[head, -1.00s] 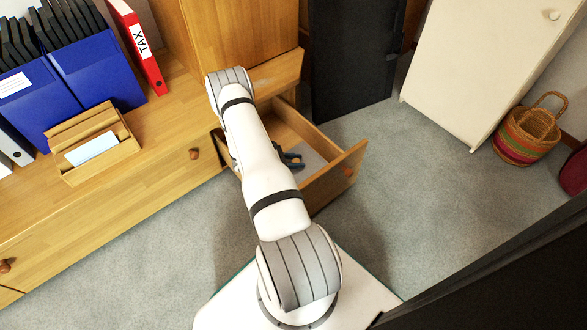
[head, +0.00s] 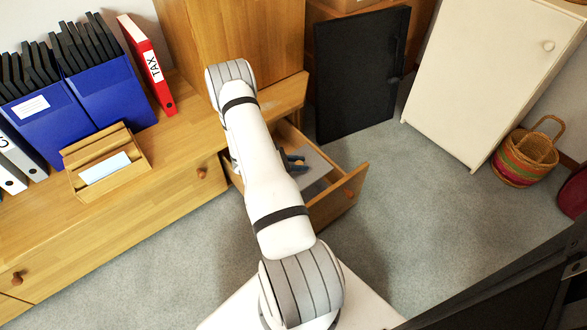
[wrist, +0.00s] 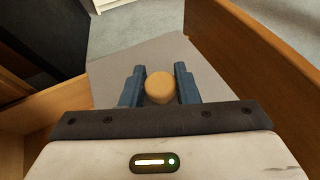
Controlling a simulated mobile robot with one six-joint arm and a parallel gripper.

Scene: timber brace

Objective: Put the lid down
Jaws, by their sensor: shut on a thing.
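My gripper (wrist: 160,70) is shut on a round tan wooden knob (wrist: 160,88), with one blue finger on each side of it. The knob stands over a flat grey panel (wrist: 125,65), which looks like the lid. In the head view my gripper (head: 293,160) shows beyond my arm, with the grey panel (head: 318,165) beside and beneath it at the open drawer (head: 338,198). I cannot tell whether the panel rests on anything. Its near part is hidden by my gripper and arm.
Drawer walls (wrist: 255,50) stand close on both sides of my gripper. A black panel (head: 360,75) stands behind the drawer. A white cabinet (head: 480,80) and a striped basket (head: 525,160) are to the right. The carpet (head: 420,230) between is clear.

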